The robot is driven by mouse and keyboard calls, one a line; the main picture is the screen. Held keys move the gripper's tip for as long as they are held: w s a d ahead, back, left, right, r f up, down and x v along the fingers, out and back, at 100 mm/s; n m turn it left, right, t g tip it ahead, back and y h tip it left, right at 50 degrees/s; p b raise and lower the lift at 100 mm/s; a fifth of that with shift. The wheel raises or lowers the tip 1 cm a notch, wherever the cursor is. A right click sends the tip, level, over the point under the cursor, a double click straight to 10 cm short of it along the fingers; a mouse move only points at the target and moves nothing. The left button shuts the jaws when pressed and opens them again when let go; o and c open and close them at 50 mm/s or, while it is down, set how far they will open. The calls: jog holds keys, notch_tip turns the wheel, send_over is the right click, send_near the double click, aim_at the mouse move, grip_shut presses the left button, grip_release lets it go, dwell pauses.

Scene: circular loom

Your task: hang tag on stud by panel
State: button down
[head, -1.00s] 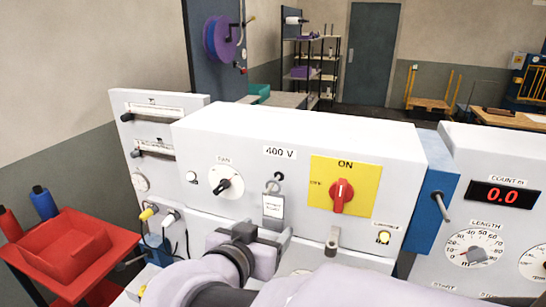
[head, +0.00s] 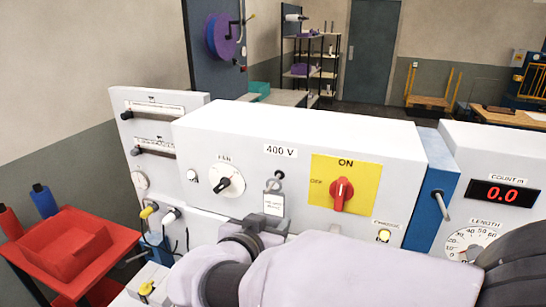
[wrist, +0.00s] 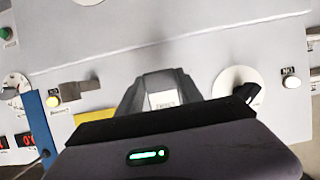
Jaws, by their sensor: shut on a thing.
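The white tag (head: 273,204) with a grey loop at its top is upright in front of the panel (head: 225,142). My gripper (head: 268,226) is shut on the tag's lower part. The dark stud (head: 280,174) sticks out of the panel below the 400 V label. The loop shows just below and left of the stud's tip; I cannot tell whether it is around the stud or in front of it. In the wrist view the tag (wrist: 163,100) shows between the fingertips, and the stud is hidden.
A fan knob (head: 229,181) is left of the tag. A red switch (head: 341,190) on a yellow plate is to the right, with a yellow lamp (head: 383,236) below. A grey clip (wrist: 80,88) shows in the wrist view. A red tray cart (head: 75,245) stands at the left.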

jog(key=shift+b+v, duration=0.55)
jog(key=shift+v, duration=0.25)
jog(key=s, duration=0.1)
jog(key=s+a+b, duration=0.1)
jog(key=s, duration=0.2)
jog(key=shift+s+a+r, duration=0.2)
jog(key=shift+a+r, duration=0.05)
jog(key=shift+a, duration=0.05)
jog(key=shift+b, duration=0.35)
